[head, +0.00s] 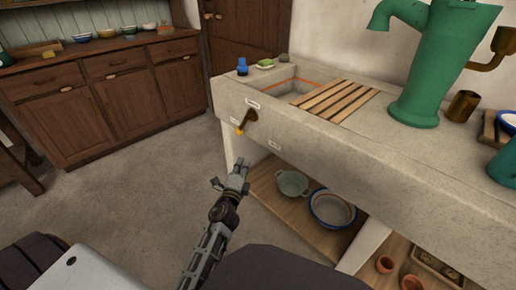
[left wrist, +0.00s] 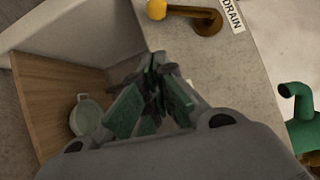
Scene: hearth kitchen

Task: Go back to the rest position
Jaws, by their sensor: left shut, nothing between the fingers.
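My left gripper (head: 238,170) is in front of the stone sink counter (head: 330,145), below its front edge and beside the open lower shelf. It is shut with nothing in it. In the left wrist view the fingers (left wrist: 154,70) are together, pointing toward the counter's front face. A brass drain lever (head: 247,121) with a yellow tip sticks out of the counter front, above and apart from the gripper. It also shows in the left wrist view (left wrist: 185,12), next to a DRAIN label (left wrist: 232,15). My right gripper is not in view.
The lower wooden shelf (head: 268,190) holds a pale green pot (head: 292,183) and a blue-rimmed basin (head: 332,208). A green pump (head: 425,70) and a slatted rack (head: 334,100) are on the counter. A wooden cabinet (head: 110,90) stands back left. The floor (head: 130,190) between is clear.

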